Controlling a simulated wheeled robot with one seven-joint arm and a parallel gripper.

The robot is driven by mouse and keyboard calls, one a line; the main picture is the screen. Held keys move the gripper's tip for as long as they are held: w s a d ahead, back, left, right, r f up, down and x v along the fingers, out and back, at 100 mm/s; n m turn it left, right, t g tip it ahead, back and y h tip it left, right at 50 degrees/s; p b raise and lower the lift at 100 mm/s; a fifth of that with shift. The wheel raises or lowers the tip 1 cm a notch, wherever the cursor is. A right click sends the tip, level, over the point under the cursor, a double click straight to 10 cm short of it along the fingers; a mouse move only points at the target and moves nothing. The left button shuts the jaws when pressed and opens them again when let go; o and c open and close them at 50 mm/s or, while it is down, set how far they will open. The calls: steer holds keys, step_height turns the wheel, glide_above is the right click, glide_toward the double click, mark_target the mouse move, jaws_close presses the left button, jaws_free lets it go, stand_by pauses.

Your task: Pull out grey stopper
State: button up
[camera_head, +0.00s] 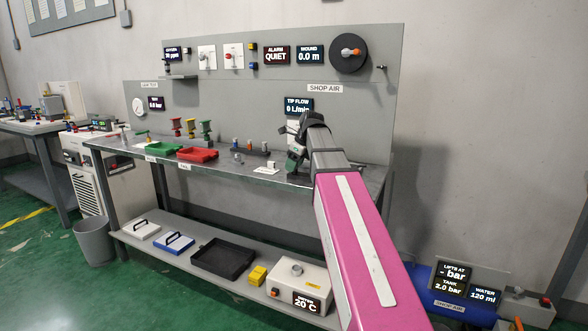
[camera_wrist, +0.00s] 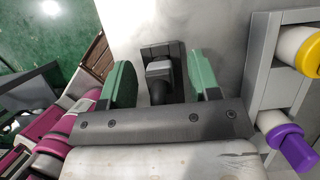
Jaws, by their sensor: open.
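My gripper (camera_head: 294,164) is over the right part of the workbench, in front of the shop air panel. In the wrist view its two green fingers (camera_wrist: 163,78) stand apart with a gap between them. A small light grey piece (camera_wrist: 158,69) with a dark rounded part below it shows in that gap, in front of a dark block (camera_wrist: 160,50). It looks like the grey stopper, but I cannot be sure. I see no clear contact with either finger. In the head view my gripper and arm hide this spot.
A grey rack holds a white-and-yellow cylinder (camera_wrist: 301,50) and a white-and-purple cylinder (camera_wrist: 288,140), close to the right finger. On the bench (camera_head: 222,170) are a red tray (camera_head: 197,155), a green tray (camera_head: 163,149) and several small parts. The lower shelf holds a black tray (camera_head: 223,259).

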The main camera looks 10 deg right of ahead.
jaws_close()
steer(key=shift+r, duration=0.2)
steer(key=shift+r, duration=2.8)
steer(key=shift+r, duration=0.1)
steer(key=shift+r, duration=1.15)
